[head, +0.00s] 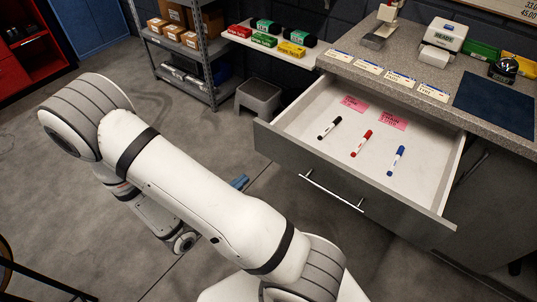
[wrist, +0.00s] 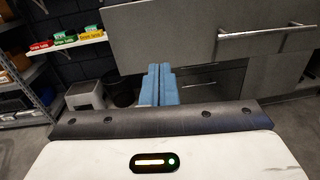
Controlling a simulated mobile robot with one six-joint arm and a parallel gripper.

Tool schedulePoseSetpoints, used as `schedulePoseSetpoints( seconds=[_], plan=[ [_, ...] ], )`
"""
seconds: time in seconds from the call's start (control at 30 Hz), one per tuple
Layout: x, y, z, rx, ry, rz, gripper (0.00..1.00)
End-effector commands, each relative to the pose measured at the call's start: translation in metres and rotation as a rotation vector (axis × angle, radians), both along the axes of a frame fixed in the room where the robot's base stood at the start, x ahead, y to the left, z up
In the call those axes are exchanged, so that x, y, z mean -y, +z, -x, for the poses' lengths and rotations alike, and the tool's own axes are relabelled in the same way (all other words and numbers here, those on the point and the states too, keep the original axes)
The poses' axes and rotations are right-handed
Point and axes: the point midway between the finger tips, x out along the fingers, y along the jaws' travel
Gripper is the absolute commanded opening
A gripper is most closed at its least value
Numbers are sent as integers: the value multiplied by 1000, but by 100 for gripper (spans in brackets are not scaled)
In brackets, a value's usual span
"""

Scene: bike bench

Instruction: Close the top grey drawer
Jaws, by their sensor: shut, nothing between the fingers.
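The top grey drawer (head: 340,187) stands pulled out from the bench in the head view, with its white inside showing. A black, a red and a blue marker and two pink notes lie in it. Its bar handle (head: 331,190) is on the front panel. In the wrist view the drawer front (wrist: 200,35) fills the upper right, with the handle (wrist: 268,33) at right. My gripper (wrist: 158,70) is shut and empty, its blue fingers together below the drawer's lower left part. In the head view the blue fingertips (head: 240,181) show left of the drawer, mostly behind my arm.
The bench top (head: 420,85) carries labels, a dark blue mat (head: 497,103) and boxes. A grey step stool (head: 258,98) and a metal shelf (head: 190,60) stand at the back. A white shelf (head: 270,45) holds small coloured boxes. The floor left of the drawer is clear.

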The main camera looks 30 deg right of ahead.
Motion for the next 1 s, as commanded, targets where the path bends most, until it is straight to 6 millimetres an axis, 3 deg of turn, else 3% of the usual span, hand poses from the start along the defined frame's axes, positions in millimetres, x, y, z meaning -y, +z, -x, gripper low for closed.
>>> schedulePoseSetpoints(
  seconds=[0.27, 1.0],
  plan=[
    [1, -12, -8, -31, 75, 40, 0],
    [102, -11, -48, -30, 67, 37, 0]
  ],
)
